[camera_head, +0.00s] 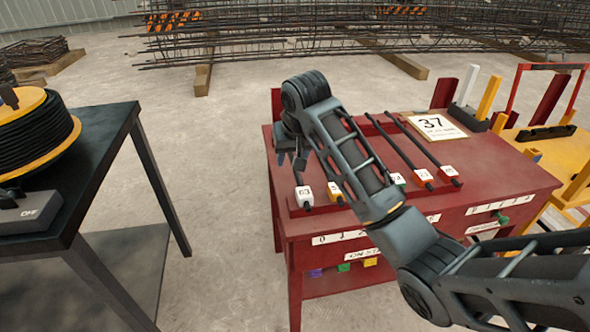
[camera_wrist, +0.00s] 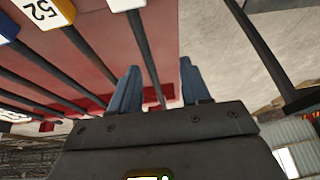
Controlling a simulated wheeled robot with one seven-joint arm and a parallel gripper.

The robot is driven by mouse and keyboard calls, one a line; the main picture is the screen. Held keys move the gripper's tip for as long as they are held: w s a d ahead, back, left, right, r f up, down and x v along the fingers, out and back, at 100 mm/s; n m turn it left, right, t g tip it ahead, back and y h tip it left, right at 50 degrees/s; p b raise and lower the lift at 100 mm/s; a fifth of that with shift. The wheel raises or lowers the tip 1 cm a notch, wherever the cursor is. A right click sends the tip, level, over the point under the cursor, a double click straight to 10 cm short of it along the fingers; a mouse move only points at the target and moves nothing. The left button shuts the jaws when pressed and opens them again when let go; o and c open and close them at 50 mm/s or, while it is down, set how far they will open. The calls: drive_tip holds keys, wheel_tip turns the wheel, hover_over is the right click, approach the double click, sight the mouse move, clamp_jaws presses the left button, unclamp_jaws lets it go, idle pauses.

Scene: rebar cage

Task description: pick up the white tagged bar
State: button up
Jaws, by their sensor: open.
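The white tagged bar has a white tag (camera_head: 304,196) marked 63 at the left front of the red table (camera_head: 490,185). In the wrist view its dark rod (camera_wrist: 146,52) runs down from the white tag (camera_wrist: 126,3) into the gap between my fingers. My gripper (camera_head: 290,155) is over the table's left side, just behind that tag, with its fingers pointing down. In the wrist view my gripper (camera_wrist: 158,88) is open, one blue-grey finger on each side of the rod. I cannot tell how deep the rod sits between them. My arm hides part of the rack.
Beside it lies a bar with a yellow-orange tag (camera_wrist: 46,12) marked 52. A black table (camera_head: 95,190) with a cable reel is at left.

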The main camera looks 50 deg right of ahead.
sight(291, 157)
drive_tip(key=shift+d+r, duration=0.3)
drive_tip(key=shift+d, duration=0.25)
drive_tip(key=shift+d+r, duration=0.3)
drive_tip(key=shift+d, duration=0.2)
drive_tip(key=shift+w+d+f+g, duration=0.1)
drive_tip(key=shift+d+f+g, duration=0.05)
drive_tip(key=shift+f, duration=0.25)
drive_tip(key=shift+w+d+f+g, duration=0.1)
drive_tip(key=shift+f+g, duration=0.05)
drive_tip(key=shift+f, duration=0.2)
drive_tip(key=x, duration=0.6)
clamp_jaws()
drive_tip(key=shift+r, duration=0.1)
